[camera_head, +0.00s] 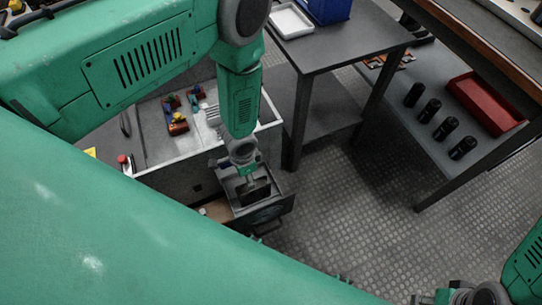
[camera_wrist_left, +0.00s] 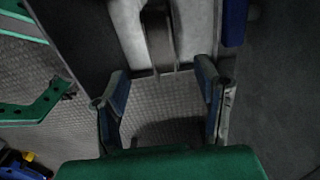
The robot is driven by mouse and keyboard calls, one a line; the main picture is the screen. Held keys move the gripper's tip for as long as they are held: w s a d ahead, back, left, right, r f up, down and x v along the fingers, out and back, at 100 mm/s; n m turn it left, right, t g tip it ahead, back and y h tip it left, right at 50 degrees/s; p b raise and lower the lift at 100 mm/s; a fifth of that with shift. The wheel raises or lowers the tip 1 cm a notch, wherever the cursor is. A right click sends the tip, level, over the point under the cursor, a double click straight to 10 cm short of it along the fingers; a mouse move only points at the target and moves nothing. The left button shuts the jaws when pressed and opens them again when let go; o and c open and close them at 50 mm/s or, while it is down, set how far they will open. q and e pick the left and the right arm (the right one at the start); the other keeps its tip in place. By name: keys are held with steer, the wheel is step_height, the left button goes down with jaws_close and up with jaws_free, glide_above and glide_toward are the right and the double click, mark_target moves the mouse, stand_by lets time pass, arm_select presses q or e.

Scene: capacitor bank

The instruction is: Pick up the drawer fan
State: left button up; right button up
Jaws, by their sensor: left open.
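My left gripper (camera_head: 246,178) points down over an open drawer (camera_head: 283,207) of the grey cabinet. A dark square object (camera_head: 256,192), possibly the drawer fan, sits in the drawer at the fingers. In the left wrist view my left gripper (camera_wrist_left: 162,74) is open, its blue-lined fingers apart. A pale grey part with a dark slot shows beyond the fingertips, and a dark shape lies between the fingers. I cannot tell for sure which of these is the fan. My right gripper (camera_head: 468,294) shows only partly at the bottom right edge, its fingers unclear.
The cabinet top holds several small coloured parts (camera_head: 178,122). A grey table (camera_head: 330,45) with a white tray (camera_head: 291,20) and blue bin (camera_head: 328,8) stands behind. At right, a shelf carries black cylinders (camera_head: 429,110) and a red tray (camera_head: 484,102). Floor between is clear.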

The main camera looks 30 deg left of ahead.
mark_target(254, 190)
arm_select(q)
steer(key=f+b, duration=0.1)
steer(key=f, duration=0.2)
steer(key=f+b, duration=0.1)
steer(key=f, duration=0.2)
steer(key=f+b, duration=0.1)
steer(key=f, duration=0.2)
steer(key=shift+w+d+b, duration=0.3)
steer(key=shift+w, duration=0.05)
steer(key=shift+w+d+f+b, duration=0.1)
steer(key=shift+d+f+b, duration=0.05)
steer(key=shift+f+b, duration=0.35)
step_height(254, 190, down, 4)
steer(key=shift+w+f+b, duration=0.1)
steer(key=shift+f+b, duration=0.05)
steer(key=shift+b, duration=0.9)
jaws_close()
